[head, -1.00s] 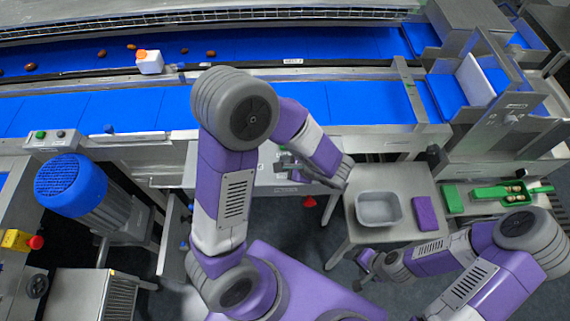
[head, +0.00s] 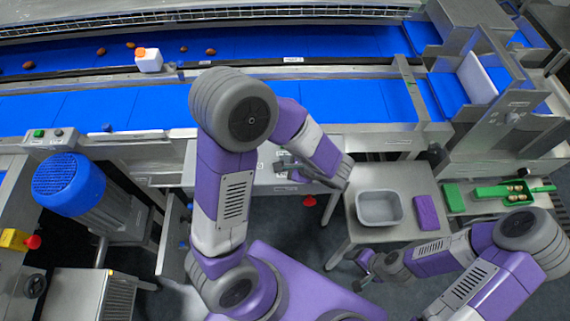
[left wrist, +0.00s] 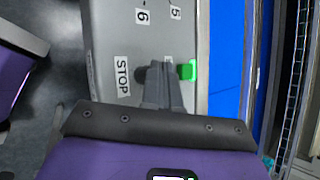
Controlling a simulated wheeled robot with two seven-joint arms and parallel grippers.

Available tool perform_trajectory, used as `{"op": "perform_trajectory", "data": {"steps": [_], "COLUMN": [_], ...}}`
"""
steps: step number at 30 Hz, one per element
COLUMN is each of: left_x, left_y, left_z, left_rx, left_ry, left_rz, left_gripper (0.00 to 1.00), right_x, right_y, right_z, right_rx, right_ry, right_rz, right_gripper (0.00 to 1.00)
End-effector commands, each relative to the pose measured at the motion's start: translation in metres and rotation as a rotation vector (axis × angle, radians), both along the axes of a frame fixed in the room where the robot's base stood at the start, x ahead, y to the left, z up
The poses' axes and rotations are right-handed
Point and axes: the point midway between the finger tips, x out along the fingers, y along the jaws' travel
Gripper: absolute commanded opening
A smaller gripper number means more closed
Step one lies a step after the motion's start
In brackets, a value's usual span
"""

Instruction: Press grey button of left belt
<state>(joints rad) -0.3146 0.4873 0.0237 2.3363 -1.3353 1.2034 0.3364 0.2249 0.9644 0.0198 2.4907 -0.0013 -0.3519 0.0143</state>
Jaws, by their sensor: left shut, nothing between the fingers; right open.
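My left gripper (head: 286,166) is over a grey control panel (head: 262,178) below the lower blue belt. In the left wrist view its shut, empty fingers (left wrist: 165,70) reach over the panel (left wrist: 112,20), which carries a STOP label (left wrist: 122,76) and the numbers 5 and 6. A green button (left wrist: 188,71) is just right of the fingertips. A dark rounded shape (left wrist: 141,78) shows left of them, partly hidden; whether the fingers touch it I cannot tell. A separate box (head: 50,142) at far left has a green button (head: 38,132) and a greyish button (head: 59,131). My right gripper (head: 364,262) is open and empty.
The lower blue belt (head: 130,103) and upper belt (head: 340,45) run across the back; several dates and a white box (head: 148,61) are on or beside the upper one. A blue motor (head: 68,183) stands left. A side table holds a grey tub (head: 379,207) and purple cloth (head: 427,212).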

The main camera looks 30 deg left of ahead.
Motion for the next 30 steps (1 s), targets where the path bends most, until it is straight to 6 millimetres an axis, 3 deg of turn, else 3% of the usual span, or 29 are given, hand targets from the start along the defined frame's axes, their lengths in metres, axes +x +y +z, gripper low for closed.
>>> {"op": "perform_trajectory", "data": {"steps": [30], "left_x": [0.0001], "left_y": [0.0], "left_z": [-0.0071], "left_rx": [0.0], "left_ry": [0.0], "left_rz": [0.0], "left_gripper": [0.0], "right_x": [-0.0001], "right_y": [0.0], "right_z": [-0.0085], "right_rx": [0.0], "right_ry": [0.0], "right_rz": [0.0], "right_gripper": [0.68]}}
